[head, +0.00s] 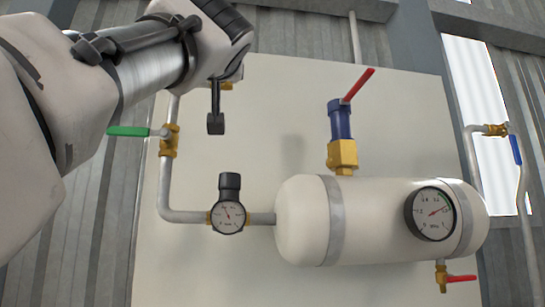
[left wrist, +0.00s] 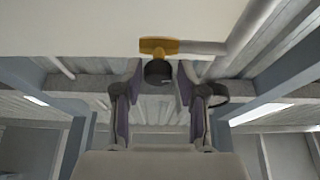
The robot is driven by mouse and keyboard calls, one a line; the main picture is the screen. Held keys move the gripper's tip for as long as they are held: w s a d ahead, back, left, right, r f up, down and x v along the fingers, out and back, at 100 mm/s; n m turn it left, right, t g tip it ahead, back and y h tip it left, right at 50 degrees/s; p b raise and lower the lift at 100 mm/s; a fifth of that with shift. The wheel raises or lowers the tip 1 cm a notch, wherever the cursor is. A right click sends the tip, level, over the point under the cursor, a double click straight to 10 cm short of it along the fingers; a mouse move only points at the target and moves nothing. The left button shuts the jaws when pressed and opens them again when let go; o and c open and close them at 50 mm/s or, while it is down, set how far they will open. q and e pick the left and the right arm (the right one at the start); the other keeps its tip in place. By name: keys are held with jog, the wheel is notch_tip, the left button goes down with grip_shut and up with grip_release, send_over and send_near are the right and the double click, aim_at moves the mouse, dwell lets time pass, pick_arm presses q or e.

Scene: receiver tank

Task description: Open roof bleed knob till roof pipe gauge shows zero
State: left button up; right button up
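In the left wrist view a round black knob (left wrist: 158,73) sits on a brass fitting (left wrist: 158,46) with a pipe running right. My left gripper (left wrist: 160,72) has a finger on each side of this knob. Whether both pads touch it I cannot tell. In the head view my left gripper (head: 215,112) is at the top, before the panel, and only one dark finger shows clearly. A bit of brass (head: 228,86) peeks out beside it, and the knob is hidden there. No gauge on the roof pipe can be made out. My right gripper is in neither view.
A white tank (head: 385,222) carries a gauge (head: 433,214), needle up and right. A small gauge (head: 228,217) with a black cap sits on the pipe to its left. Valves have green (head: 128,131), red (head: 357,86), lower red (head: 461,278) and blue (head: 516,150) handles.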

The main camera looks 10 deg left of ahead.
pick_arm(q)
grip_shut()
jog(key=shift+d, duration=0.1)
jog(key=shift+m+h, duration=0.4)
jog(key=shift+m, duration=0.2)
jog(key=shift+s+a+r+m+g+h+p, duration=0.15)
jog(key=shift+m+g+h+p, duration=0.85)
jog(key=shift+m, duration=2.85)
jog(key=shift+w+a+r+m+g+h+p, duration=0.15)
jog(key=shift+m+g+h+p, duration=0.3)
jog(key=shift+m+h+p, duration=2.15)
jog(key=shift+s+a+r+m+g, duration=0.2)
jog(key=shift+m+g, duration=0.55)
jog(key=shift+m, duration=4.3)
jog(key=shift+d, duration=0.15)
